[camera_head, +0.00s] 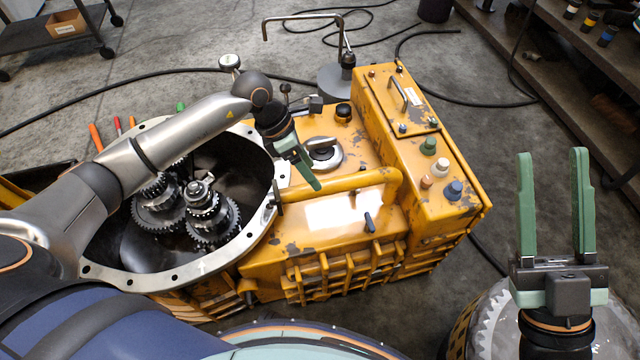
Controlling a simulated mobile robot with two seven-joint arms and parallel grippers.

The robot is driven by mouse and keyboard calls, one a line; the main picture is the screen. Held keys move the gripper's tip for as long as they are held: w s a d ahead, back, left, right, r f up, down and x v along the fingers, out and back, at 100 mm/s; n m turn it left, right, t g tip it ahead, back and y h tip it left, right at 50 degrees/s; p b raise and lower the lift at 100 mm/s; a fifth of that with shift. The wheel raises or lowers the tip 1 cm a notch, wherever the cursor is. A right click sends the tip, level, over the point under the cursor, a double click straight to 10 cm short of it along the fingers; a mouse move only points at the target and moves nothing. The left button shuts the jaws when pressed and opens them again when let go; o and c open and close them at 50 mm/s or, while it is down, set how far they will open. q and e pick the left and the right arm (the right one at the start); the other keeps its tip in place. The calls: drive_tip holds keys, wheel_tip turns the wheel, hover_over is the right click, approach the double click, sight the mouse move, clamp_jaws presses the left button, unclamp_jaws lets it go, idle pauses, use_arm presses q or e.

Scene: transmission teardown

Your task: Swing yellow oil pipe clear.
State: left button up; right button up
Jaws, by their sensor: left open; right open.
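The yellow oil pipe (345,184) runs across the top of the yellow transmission housing (260,262) and bends down at its right end, near the control box. My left gripper (314,182) comes in from the left over the open bell housing. Its green fingers are open, and their tips are above or beside the pipe's left part. I cannot tell whether they touch it. My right gripper (553,155) is at the lower right with its two green fingers pointing up, wide apart and empty. It is away from the pipe.
The round bell housing (254,236) holds exposed gears (199,212). A yellow control box (415,140) with coloured knobs stands right of the pipe. A bent metal rod on a stand (342,80) is behind. Black cables cross the floor. A shelf (560,60) is at upper right.

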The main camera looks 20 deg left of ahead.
use_arm(q)
drive_tip(key=b+x, duration=0.1)
drive_tip(key=x, duration=0.3)
drive_tip(key=shift+d+f, duration=0.1)
drive_tip(key=shift+f, duration=0.1)
drive_tip(key=shift+d+f, duration=0.25)
drive_tip(key=shift+f, duration=0.2)
use_arm(e)
drive_tip(key=s+n+y, duration=0.1)
drive_tip(key=s+r+n+y, duration=0.1)
drive_tip(key=shift+a+r+y, duration=0.15)
drive_tip(key=shift+y, duration=0.15)
use_arm(q)
clamp_jaws()
idle(0.4)
